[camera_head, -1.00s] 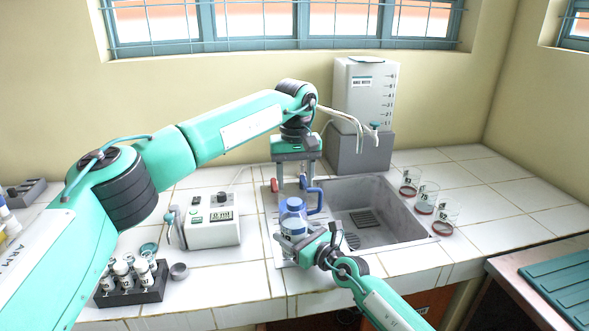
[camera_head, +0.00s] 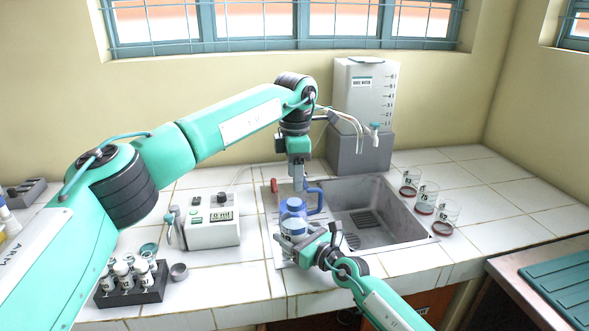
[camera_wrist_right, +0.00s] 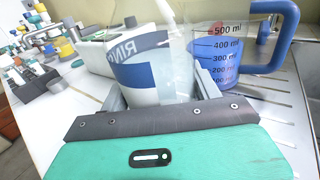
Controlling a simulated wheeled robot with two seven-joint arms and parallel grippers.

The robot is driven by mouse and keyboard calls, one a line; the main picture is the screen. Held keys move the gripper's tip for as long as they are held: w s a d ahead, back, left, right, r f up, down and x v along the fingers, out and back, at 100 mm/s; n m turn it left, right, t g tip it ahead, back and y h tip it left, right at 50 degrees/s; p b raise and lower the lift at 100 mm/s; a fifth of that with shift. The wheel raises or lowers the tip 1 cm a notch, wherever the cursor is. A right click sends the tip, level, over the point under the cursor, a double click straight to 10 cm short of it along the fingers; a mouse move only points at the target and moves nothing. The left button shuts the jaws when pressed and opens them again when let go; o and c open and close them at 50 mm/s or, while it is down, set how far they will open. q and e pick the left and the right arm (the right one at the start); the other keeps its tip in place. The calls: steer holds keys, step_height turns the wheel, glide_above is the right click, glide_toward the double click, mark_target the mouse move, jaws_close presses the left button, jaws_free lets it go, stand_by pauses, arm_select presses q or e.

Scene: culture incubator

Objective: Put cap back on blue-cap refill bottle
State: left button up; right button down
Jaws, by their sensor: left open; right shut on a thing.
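The refill bottle (camera_head: 294,228), white with a blue label, stands upright at the counter's front by the sink. My right gripper (camera_head: 325,247) is shut around its side; the bottle also fills the middle of the right wrist view (camera_wrist_right: 140,72). My left gripper (camera_head: 298,186) points down above the bottle and jug area, open and seen edge-on. A blue measuring jug (camera_head: 315,200) with a blue handle is beside the bottle, and it also shows in the right wrist view (camera_wrist_right: 222,50). I cannot tell whether the blue at the bottle's top is its cap or the jug behind.
The sink (camera_head: 385,240) is right of the bottle. A white pump box (camera_head: 212,228) stands left, with a dark vial rack (camera_head: 135,290) in front. A water tank (camera_head: 365,95) is behind.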

mark_target(294, 202)
arm_select(q)
steer(key=n, duration=0.6)
steer(key=shift+r, duration=0.25)
steer(key=n, duration=0.7)
steer(key=shift+r+n, duration=0.3)
steer(key=shift+f, duration=0.15)
steer(key=shift+f, duration=3.9)
steer(key=c, duration=1)
steer(key=shift+m, duration=0.9)
steer(key=o, duration=1.1)
